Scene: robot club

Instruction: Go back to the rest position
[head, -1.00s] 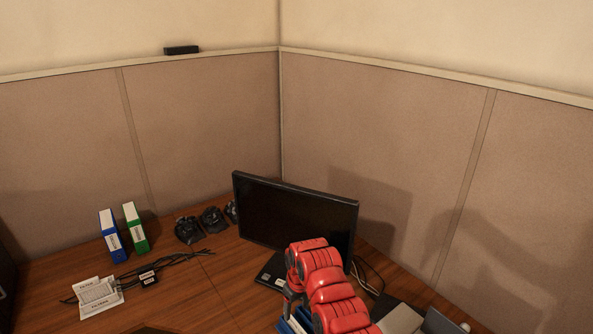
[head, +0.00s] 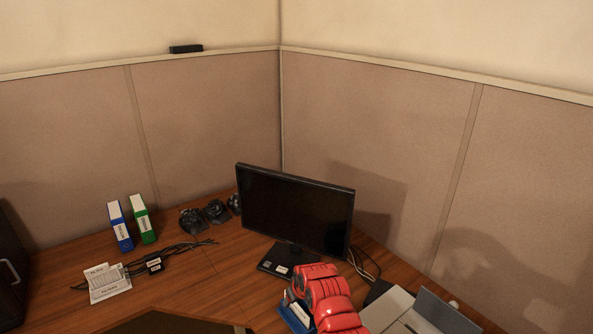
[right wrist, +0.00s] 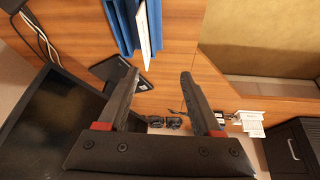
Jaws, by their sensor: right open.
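My right arm shows in the head view as red links at the bottom, in front of the monitor (head: 295,212); its fingers are hidden there. In the right wrist view my right gripper (right wrist: 160,85) has its two dark fingers spread wide apart with nothing between them. It is above the wooden desk (right wrist: 175,60). The monitor's dark screen (right wrist: 50,125) is close by on the left of that view. My left gripper is not in view.
A blue holder (head: 297,318) with white papers stands beside my arm; it also shows in the right wrist view (right wrist: 118,25). Blue (head: 120,228) and green (head: 143,220) binders, cables (head: 185,250) and a paper stand (head: 106,284) are at left. A dark cabinet (head: 10,265) stands at far left.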

